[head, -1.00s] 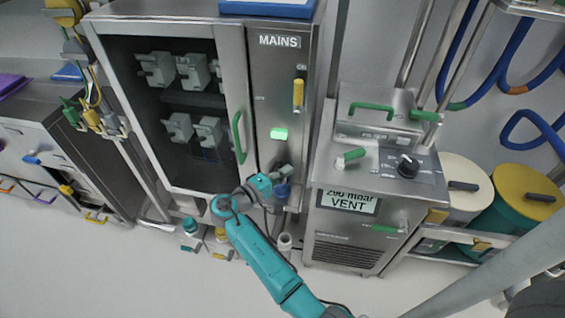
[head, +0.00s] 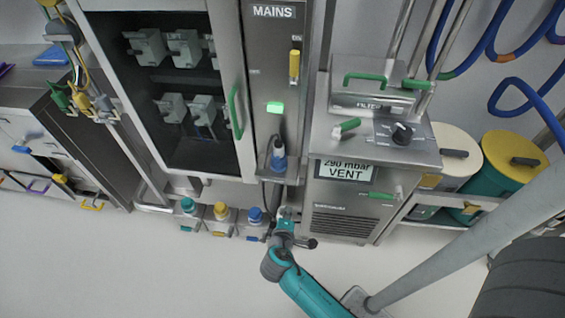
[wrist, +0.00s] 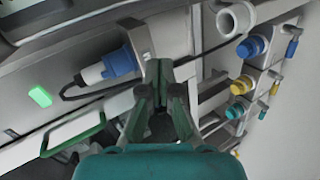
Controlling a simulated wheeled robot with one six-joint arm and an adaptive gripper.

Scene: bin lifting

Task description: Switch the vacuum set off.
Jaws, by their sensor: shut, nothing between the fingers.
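The vacuum set (head: 310,190) is a steel unit right of the mains cabinet (head: 262,60). Its display (head: 345,172) reads "290 mbar VENT". On top are a black knob (head: 401,133) and a green-handled valve (head: 346,127); a green lever (head: 381,195) is on its front. The mains lever (head: 294,65) is yellow and stands up by "ON"; a green lamp (head: 275,107) is lit. A blue and grey plug (head: 278,160) sits at the cabinet's lower edge; it shows left of my fingers in the wrist view (wrist: 120,62). My gripper (head: 288,213) is shut and empty, below the plug.
A green cabinet handle (head: 235,112) stands out beside the mains panel. A cream drum (head: 455,150) and a yellow-lidded drum (head: 515,160) are at right.

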